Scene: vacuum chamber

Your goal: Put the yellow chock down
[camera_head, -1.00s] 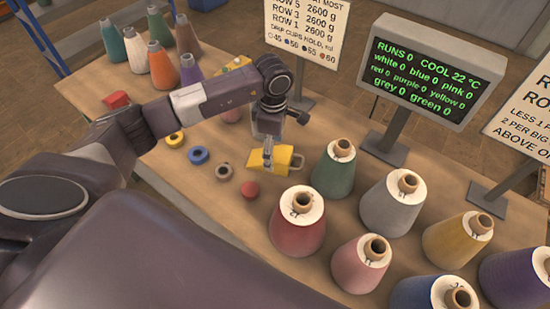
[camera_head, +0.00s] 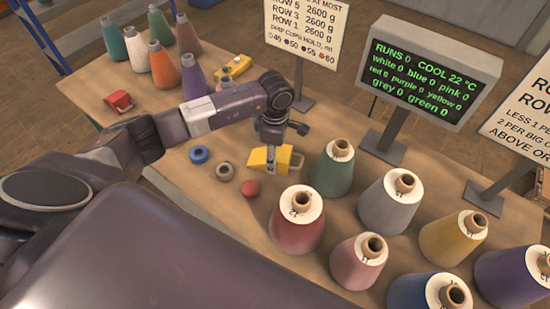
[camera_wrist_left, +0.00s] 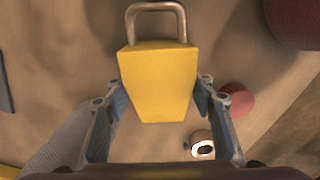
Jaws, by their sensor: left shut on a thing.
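The yellow chock (camera_head: 258,159) is a yellow wedge-like block with a metal handle. My left gripper (camera_head: 271,165) points down and is shut on it, over the middle of the table. In the left wrist view the chock (camera_wrist_left: 158,85) sits between the two fingers (camera_wrist_left: 160,110), its handle toward the top. The chock is at or very near the tabletop; I cannot tell whether it touches. My right gripper is not in view.
Red disc (camera_head: 251,188), brown ring (camera_head: 224,171) and blue ring (camera_head: 199,154) lie left of the chock. The green cone (camera_head: 334,169) and red cone (camera_head: 297,222) stand close right. A red chock (camera_head: 119,101) and another yellow piece (camera_head: 234,67) lie further back.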

